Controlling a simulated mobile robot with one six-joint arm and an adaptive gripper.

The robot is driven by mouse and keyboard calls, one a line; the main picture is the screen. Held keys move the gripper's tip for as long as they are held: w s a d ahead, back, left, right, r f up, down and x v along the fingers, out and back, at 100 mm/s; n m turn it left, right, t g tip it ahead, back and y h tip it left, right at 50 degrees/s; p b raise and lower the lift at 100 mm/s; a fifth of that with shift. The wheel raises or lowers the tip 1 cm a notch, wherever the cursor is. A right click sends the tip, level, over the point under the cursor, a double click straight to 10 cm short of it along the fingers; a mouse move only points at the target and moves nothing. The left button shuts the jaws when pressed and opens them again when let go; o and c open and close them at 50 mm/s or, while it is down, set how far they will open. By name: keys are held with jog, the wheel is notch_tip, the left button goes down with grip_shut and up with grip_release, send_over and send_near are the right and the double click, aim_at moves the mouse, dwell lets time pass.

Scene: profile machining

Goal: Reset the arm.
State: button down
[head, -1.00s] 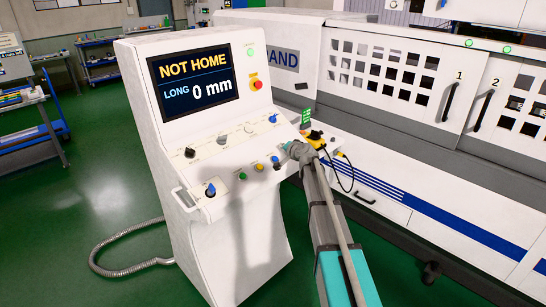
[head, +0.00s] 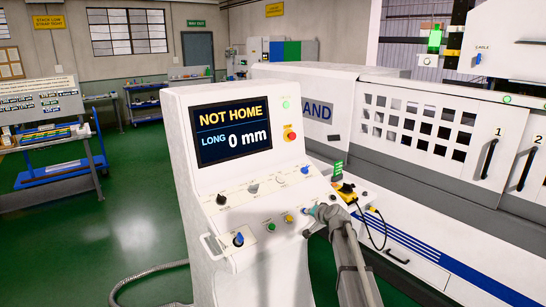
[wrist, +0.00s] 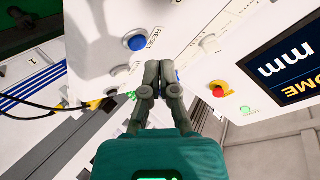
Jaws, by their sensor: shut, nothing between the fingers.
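The white control console (head: 240,185) stands in front of me, its screen (head: 232,129) reading "NOT HOME" and "LONG 0 mm". My gripper (head: 318,211) is at the right end of the console's sloped button panel, its fingers small in this view. In the wrist view my gripper (wrist: 161,72) is shut and empty, fingertips together over the white panel. A round blue button (wrist: 135,42) beside the word "RESET" lies just past the fingertips, slightly left. Another blue part (wrist: 177,76) is partly hidden behind the fingers. I cannot tell whether the tips touch the panel.
A red emergency stop (head: 290,134) on yellow sits right of the screen. A yellow device with a black cable (head: 346,190) lies right of my gripper. The white machine with windowed doors (head: 419,125) fills the right. Green floor (head: 130,215) is open at left.

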jog(key=s+f+n+g+h, duration=0.1)
jog(key=s+f+n+g, duration=0.1)
jog(key=s, duration=1)
jog(key=s+f+n+g+h, duration=0.1)
jog(key=s+f+g, duration=0.3)
jog(key=s, duration=0.9)
jog(key=s+f+n+g+h, duration=0.2)
jog(key=s+f+g+h, duration=0.1)
jog(key=s, duration=1)
jog(key=f+g, duration=0.1)
jog(key=g, duration=0.1)
jog(key=shift+s+d+n+g, duration=0.2)
jog(key=shift+d+n+g, duration=0.1)
jog(key=shift+d, duration=0.1)
